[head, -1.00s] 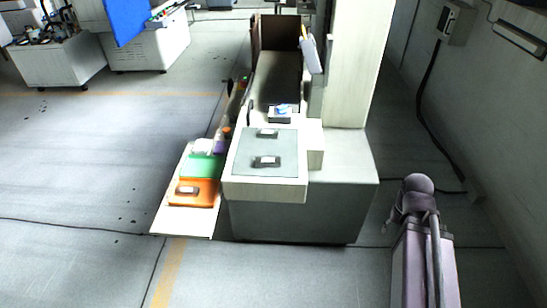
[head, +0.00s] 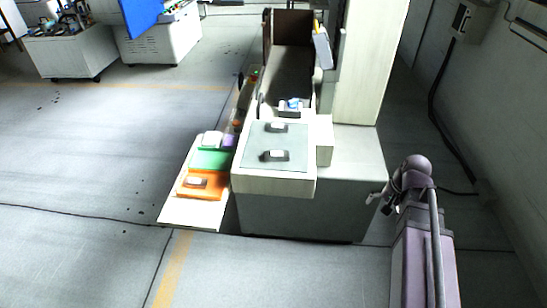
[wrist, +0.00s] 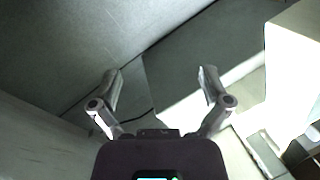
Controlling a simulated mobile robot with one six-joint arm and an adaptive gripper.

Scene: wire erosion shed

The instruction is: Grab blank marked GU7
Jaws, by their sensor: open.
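Two dark blanks with white labels lie on a grey-green mat (head: 248,160) on the machine's front table, a nearer one (head: 275,155) and a farther one (head: 274,126). Another labelled dark piece (head: 196,181) lies on the orange tray (head: 213,191). The labels are too small to read, so I cannot tell which is GU7. My gripper (head: 374,198) is at the right of the machine, apart from all blanks. In the wrist view my gripper (wrist: 160,73) is open, with nothing between its fingers.
A low side shelf (head: 190,213) holds the orange tray, a green tray (head: 210,160) and a white item (head: 211,139). A tall pale column (head: 370,65) stands behind the table. A wall (head: 490,130) closes the right side. The floor at left is open.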

